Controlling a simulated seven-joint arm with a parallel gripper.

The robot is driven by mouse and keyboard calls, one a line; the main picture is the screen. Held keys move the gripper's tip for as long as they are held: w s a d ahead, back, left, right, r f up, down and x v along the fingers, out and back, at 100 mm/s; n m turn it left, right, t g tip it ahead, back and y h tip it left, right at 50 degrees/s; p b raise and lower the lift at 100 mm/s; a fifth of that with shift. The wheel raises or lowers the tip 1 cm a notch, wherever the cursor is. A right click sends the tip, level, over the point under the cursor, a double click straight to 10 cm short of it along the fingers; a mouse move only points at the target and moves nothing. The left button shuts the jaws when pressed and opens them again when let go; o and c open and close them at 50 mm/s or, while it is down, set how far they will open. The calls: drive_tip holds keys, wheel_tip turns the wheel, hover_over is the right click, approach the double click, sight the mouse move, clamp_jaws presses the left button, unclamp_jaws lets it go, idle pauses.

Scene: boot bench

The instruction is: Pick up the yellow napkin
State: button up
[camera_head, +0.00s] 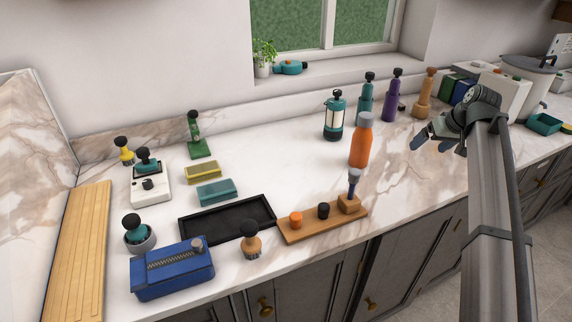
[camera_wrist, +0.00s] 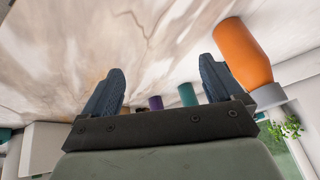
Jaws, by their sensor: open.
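A yellow flat block-like thing (camera_head: 202,172) lies on the marble counter, left of centre in the head view, just behind a similar teal one (camera_head: 216,192). I cannot tell whether it is a folded napkin. No other yellow cloth shows. My gripper (camera_head: 425,135) is above the counter at the right, far from the yellow thing. In the wrist view my gripper (camera_wrist: 158,90) has its two dark fingers spread, with nothing between them. The yellow thing is not visible in the wrist view.
An orange bottle (camera_head: 361,142) stands left of my gripper and shows in the wrist view (camera_wrist: 243,54). A black tray (camera_head: 258,205), a blue box (camera_head: 172,270) and a wooden board with small items (camera_head: 288,235) lie in front. Bare counter (camera_head: 275,160) lies mid-view.

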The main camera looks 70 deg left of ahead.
drive_tip(key=s+a+f+t+h, duration=0.1)
drive_tip(key=s+a, duration=0.4)
drive_tip(key=s, duration=0.3)
drive_tip(key=s+a+f+h, duration=0.1)
drive_tip(key=s+a+h, duration=0.1)
drive_tip(key=s+a, duration=0.5)
drive_tip(key=s+a+f+t+h, duration=0.1)
drive_tip(key=s+a, duration=0.2)
drive_tip(key=s, duration=0.7)
drive_tip(key=s+a+r+m+t, duration=0.1)
drive_tip(key=s+a+r+m, duration=0.25)
drive_tip(key=s, duration=0.85)
drive_tip(key=s+a+r+m+t, duration=0.1)
drive_tip(key=s+a+r+m, duration=0.3)
drive_tip(key=s, duration=0.8)
drive_tip(key=s+a+r+m, duration=0.3)
drive_tip(key=s+a+m, duration=0.15)
drive_tip(key=s, duration=0.75)
drive_tip(key=m+g+h, duration=0.1)
drive_tip(key=m+h, duration=0.1)
approach(202, 168)
drive_tip(key=x, duration=0.3)
drive_tip(key=shift+w+d, duration=0.2)
drive_tip(key=shift+d, duration=0.05)
drive_tip(key=shift+s+a+x, duration=0.1)
drive_tip(key=shift+x, duration=1.45)
drive_tip(key=shift+s+a+x, duration=0.15)
drive_tip(key=shift+x, duration=1.35)
drive_tip(key=shift+f, duration=0.1)
